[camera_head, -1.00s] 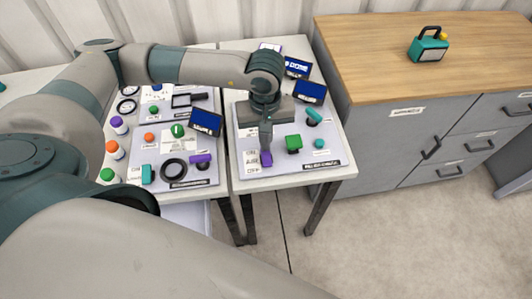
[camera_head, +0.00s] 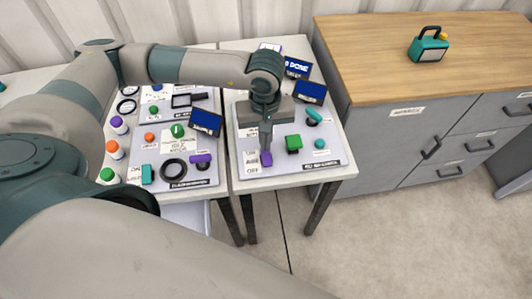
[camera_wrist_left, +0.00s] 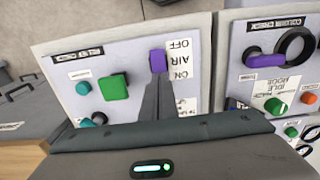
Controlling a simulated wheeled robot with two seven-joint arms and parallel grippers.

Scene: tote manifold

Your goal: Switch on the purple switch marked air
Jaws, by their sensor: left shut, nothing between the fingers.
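The purple switch (camera_head: 266,159) is on the light panel of the right-hand bench, beside a white label. The wrist view shows the purple switch (camera_wrist_left: 157,61) too, beside the OFF and AIR words, with ON farther toward my gripper. My left gripper (camera_head: 266,146) is shut and empty, pointing down at the ON side of the switch. In the wrist view its fingertips (camera_wrist_left: 158,82) are right against or just short of the switch; I cannot tell if they touch. My right gripper is out of view.
A green block-shaped control (camera_head: 293,143) and a teal knob (camera_head: 319,144) are right of the switch. A blue screen (camera_head: 310,91) stands behind them. The left bench carries a purple handle (camera_head: 201,160) and a black ring (camera_head: 173,170). A wooden-topped cabinet (camera_head: 430,52) is at right.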

